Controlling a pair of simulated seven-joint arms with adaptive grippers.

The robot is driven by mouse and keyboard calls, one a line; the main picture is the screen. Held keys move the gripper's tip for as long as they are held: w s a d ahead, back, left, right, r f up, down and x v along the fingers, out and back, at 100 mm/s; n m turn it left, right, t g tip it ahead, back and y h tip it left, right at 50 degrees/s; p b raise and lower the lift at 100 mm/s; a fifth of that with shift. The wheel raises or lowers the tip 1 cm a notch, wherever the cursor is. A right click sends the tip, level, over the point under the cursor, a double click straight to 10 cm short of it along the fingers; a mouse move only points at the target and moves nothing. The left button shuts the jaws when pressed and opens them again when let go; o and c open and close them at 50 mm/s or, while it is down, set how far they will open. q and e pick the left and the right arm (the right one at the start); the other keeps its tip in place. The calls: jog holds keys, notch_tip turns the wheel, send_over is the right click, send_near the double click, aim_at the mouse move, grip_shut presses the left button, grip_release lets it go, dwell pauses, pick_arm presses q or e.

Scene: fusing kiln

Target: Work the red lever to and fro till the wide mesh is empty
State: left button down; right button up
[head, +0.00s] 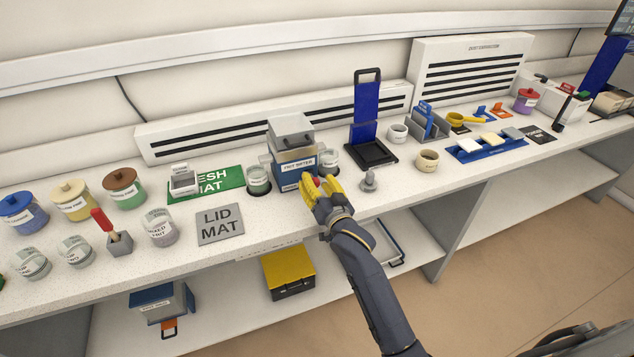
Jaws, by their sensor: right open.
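The frit sifter (297,169) stands at the middle of the bench, a blue and grey box with a grey top. A small red part, likely the red lever's knob (316,182), shows at its front right. My right gripper (318,186), with yellow fingers, is open around or right beside that red part. I cannot tell if the fingers touch it, and they hide the rest of the lever. No mesh is clearly seen inside the sifter, so its contents cannot be told. My left gripper is not in view.
Glass jars (258,180) stand close on both sides of the sifter. A green mesh mat (225,180) with a small labelled box and a grey lid mat (219,225) lie to the left. A grey knobbed piece (369,182) stands just right of my gripper.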

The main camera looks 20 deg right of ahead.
jog(key=s+d, duration=0.1)
jog(key=s, duration=1.1)
jog(key=s, duration=0.5)
jog(key=w, duration=0.5)
jog(key=w+a, duration=0.1)
jog(key=w, duration=1.1)
jog(key=shift+a+r, duration=0.15)
jog(key=shift+a, duration=0.05)
jog(key=shift+o, duration=0.2)
jog(key=c, duration=1.1)
grip_shut()
